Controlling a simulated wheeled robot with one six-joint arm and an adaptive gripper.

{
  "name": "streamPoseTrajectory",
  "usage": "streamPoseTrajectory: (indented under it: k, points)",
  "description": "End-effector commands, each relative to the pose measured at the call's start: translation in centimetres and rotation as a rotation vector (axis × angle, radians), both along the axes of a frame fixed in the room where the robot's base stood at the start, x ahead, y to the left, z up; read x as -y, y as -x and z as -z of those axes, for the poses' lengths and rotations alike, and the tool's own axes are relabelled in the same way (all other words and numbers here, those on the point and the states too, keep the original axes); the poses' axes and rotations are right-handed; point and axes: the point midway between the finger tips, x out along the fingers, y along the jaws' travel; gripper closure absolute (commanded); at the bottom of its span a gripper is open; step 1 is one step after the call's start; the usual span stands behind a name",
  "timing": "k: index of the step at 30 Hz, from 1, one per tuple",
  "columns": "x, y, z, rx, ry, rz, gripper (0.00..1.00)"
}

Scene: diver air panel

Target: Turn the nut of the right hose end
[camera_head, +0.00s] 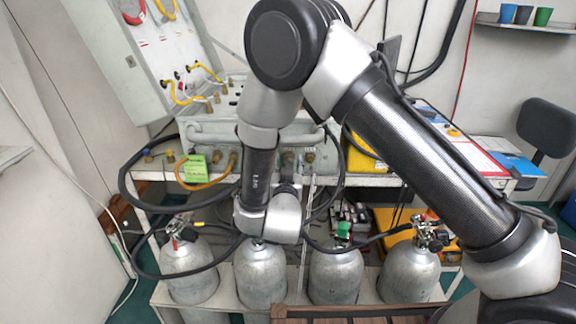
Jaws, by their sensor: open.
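A grey panel (215,131) on the bench carries a row of brass fittings along its front. Two brass fittings (309,157) show at its right part, just above my wrist. A black hose (339,178) curves down to the right of them. I cannot tell which fitting is the nut of the right hose end, or whether a hose is joined there. My gripper (289,183) is mostly hidden behind my wrist, in front of the panel's lower right part. Its dark body shows just below the fittings. Its fingertips and any contact with a nut are hidden.
Several grey cylinders (333,275) stand in a row below, with black hoses running to them. An orange hose (206,184) and a green tag (194,168) hang at the panel's left. A yellow case (365,151) lies right of the panel.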

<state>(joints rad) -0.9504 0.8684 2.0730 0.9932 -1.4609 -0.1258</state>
Motion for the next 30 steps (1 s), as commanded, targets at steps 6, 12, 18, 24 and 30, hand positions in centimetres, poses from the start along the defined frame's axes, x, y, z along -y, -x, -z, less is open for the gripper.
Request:
streamPoseTrajectory:
  k: [6,12,18,24,30]
  points:
    - [0.03,-0.33,0.01,0.0,0.001,0.0,0.54]
    - [0.02,-0.31,0.01,0.0,0.001,0.0,0.76]
    - [0.02,-0.3,0.0,0.0,0.001,0.0,1.0]
    - [0.03,-0.29,0.0,0.001,-0.014,-0.001,1.0]
    - [0.04,-0.29,0.0,0.001,-0.037,-0.003,1.0]
